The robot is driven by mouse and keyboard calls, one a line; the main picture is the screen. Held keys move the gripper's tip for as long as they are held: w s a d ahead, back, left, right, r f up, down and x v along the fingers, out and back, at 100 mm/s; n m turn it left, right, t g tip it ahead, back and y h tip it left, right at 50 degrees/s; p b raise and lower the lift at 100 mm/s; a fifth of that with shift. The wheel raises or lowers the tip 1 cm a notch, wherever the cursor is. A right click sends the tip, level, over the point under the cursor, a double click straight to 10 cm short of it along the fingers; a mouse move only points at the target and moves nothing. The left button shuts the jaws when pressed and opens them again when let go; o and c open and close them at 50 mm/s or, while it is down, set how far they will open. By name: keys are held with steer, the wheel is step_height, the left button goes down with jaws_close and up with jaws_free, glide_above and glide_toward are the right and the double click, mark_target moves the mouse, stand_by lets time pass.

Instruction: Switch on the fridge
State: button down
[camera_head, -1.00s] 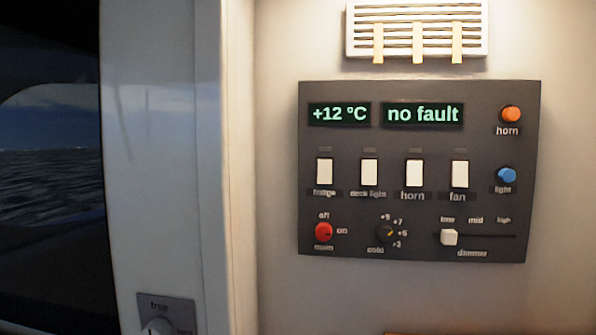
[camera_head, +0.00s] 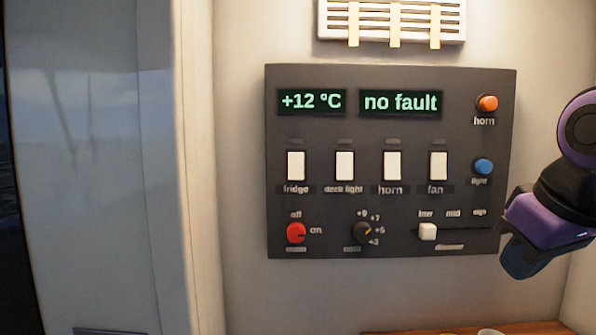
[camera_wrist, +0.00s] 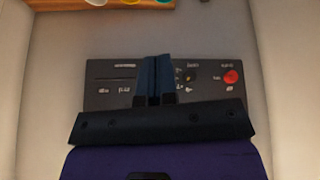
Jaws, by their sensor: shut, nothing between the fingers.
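The dark control panel (camera_head: 391,215) is on the wall, with displays reading "+12 °C" and "no fault". The white fridge switch (camera_head: 296,166) is at the left end of a row of rocker switches, with its label below it. The red main knob (camera_head: 296,233) sits below it, between "off" and "on" marks; it also shows in the wrist view (camera_wrist: 231,76). My gripper (camera_head: 519,262) is beside the panel's lower right corner, apart from the fridge switch. In the wrist view its blue fingers (camera_wrist: 154,62) are together and empty, in front of the panel, which appears upside down.
Right of the fridge switch are the deck light (camera_head: 345,166), horn (camera_head: 392,166) and fan (camera_head: 438,166) switches. Orange (camera_head: 488,103) and blue (camera_head: 483,167) buttons are at the right. A dimmer slider (camera_head: 428,232) is below. A vent (camera_head: 392,20) is above, a wooden ledge (camera_head: 545,328) beneath.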

mark_target(299, 171)
steer(key=w+a+r+n+y, duration=0.2)
steer(key=w+a+r+n, duration=0.5)
steer(key=w+a, duration=0.4)
steer(key=w+a+r+n+y, duration=0.1)
steer(key=w+a+r+n, duration=0.6)
steer(key=w+a, duration=0.4)
steer(key=shift+a+r+y, duration=0.4)
steer(key=shift+a+r, duration=0.2)
steer(key=shift+r, duration=0.1)
steer(key=shift+s, duration=0.1)
steer(key=x, duration=0.4)
steer(key=w+x, duration=0.1)
steer(key=x, duration=0.2)
steer(key=w+x, duration=0.1)
steer(key=x, duration=0.3)
steer(key=shift+w+d+r, duration=0.1)
steer(key=shift+w+d, duration=0.15)
steer(key=shift+d, duration=0.05)
steer(key=shift+w, duration=0.55)
